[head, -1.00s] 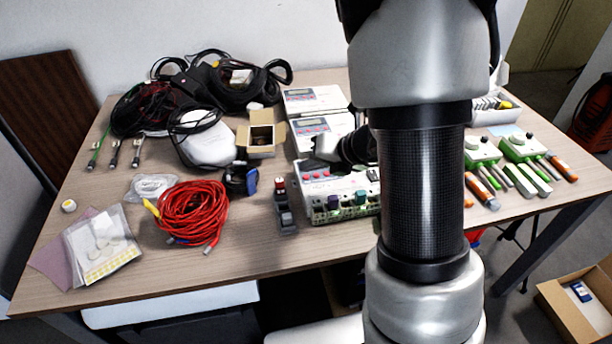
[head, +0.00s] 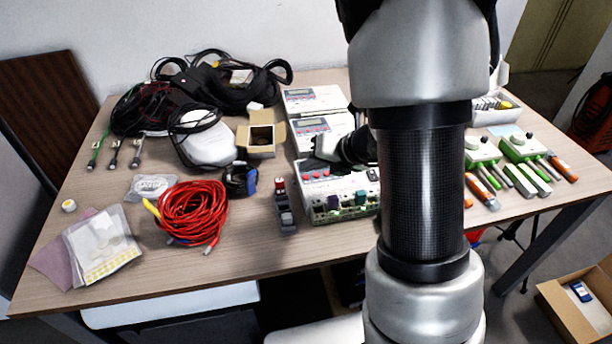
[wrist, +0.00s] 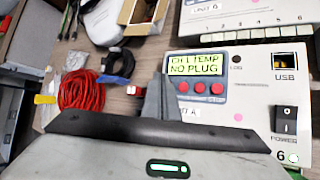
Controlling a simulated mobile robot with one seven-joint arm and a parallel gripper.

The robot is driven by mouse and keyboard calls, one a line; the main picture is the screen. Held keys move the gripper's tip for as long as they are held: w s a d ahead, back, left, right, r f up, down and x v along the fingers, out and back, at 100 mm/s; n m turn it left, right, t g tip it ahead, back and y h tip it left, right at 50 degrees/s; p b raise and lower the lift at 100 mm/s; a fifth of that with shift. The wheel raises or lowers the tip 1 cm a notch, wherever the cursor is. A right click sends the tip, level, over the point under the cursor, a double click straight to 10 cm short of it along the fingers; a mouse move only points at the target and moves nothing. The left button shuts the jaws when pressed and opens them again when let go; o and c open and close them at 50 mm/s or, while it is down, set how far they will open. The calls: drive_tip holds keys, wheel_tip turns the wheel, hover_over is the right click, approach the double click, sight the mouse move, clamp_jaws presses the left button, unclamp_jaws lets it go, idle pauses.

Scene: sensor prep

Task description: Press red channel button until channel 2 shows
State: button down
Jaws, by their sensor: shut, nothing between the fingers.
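The front white sensor unit (head: 345,188) stands on the table, with a row of three red buttons (wrist: 200,88) below its lit display (wrist: 193,64). The display reads "CH 1 TEMP NO PLUG" in the wrist view. My gripper (wrist: 160,88) is shut and empty, its grey fingers just left of the leftmost red button. I cannot tell if they touch the panel. In the head view my gripper (head: 318,156) is over the unit's top left part, near the display and buttons, and my arm hides the unit's right side.
Two similar white units (head: 315,98) stand behind. The rocker power switch (wrist: 285,120) and USB port (wrist: 285,61) are on the right of the panel. A red cable coil (head: 192,212), blue-black roll (head: 240,180) and small cardboard box (head: 262,150) lie left.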

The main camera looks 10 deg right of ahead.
drive_tip(key=shift+f+b, duration=0.4)
drive_tip(key=shift+f, duration=0.05)
drive_tip(key=shift+f+b, duration=0.3)
drive_tip(key=shift+f, duration=0.05)
idle(0.5)
idle(0.4)
drive_tip(key=shift+r+p, duration=0.75)
drive_tip(key=shift+r, duration=0.05)
wheel_tip(320, 180, up, 5)
drive_tip(key=p, duration=0.4)
drive_tip(key=shift+p, duration=0.35)
